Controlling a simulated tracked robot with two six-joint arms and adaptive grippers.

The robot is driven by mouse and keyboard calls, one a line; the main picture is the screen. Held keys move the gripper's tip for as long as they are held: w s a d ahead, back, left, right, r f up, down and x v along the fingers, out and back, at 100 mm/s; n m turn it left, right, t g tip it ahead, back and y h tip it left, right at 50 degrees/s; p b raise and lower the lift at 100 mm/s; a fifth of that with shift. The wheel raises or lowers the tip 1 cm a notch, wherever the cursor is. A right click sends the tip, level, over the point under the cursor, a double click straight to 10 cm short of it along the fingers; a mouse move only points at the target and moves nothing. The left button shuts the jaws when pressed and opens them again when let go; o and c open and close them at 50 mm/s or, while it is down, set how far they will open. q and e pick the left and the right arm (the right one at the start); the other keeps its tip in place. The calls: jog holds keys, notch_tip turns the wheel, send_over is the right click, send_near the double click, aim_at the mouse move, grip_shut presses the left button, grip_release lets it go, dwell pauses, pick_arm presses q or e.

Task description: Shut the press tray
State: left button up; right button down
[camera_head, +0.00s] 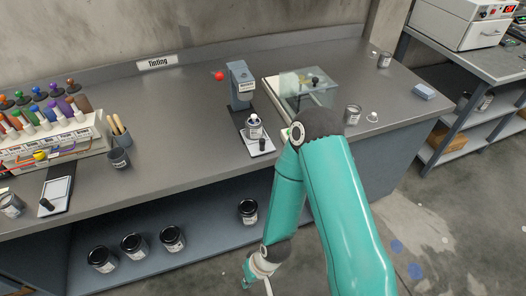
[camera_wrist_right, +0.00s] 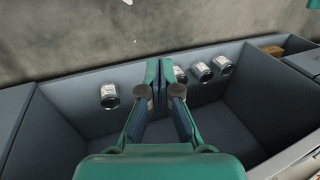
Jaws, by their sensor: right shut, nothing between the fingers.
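The grey press (camera_head: 240,84) stands on the bench near the middle of the head view. Its tray (camera_head: 252,149) sticks out toward the bench's front edge, so it stands open. A labelled can (camera_head: 254,128) stands on the tray, and a small black knob (camera_head: 262,145) shows near its front end. My right gripper (camera_head: 247,280) is low in front of the bench, below and apart from the tray. In the wrist view the right gripper (camera_wrist_right: 160,75) is shut and empty, pointing toward the shelf space. My left gripper is not in view.
My right arm's elbow rises beside the tray's right side, near a clear-covered box (camera_head: 308,88). An open can (camera_head: 352,114) stands further right. Several black-lidded cans, one here (camera_head: 134,246), stand on the lower shelf (camera_head: 205,240).

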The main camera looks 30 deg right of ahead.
jog(key=w+d+m+t+h+b, duration=0.2)
jog(key=w+d+m+t+b, duration=0.15)
jog(key=w+b, duration=0.55)
jog(key=m+t+h+b, duration=1.05)
jog(key=m+b, duration=0.65)
jog(key=b, duration=0.2)
send_near(262, 144)
jog(key=v, duration=0.7)
jog(key=shift+m, duration=0.35)
jog(key=p+x, duration=0.4)
jog(key=x, duration=1)
jog(key=shift+w+f, duration=0.1)
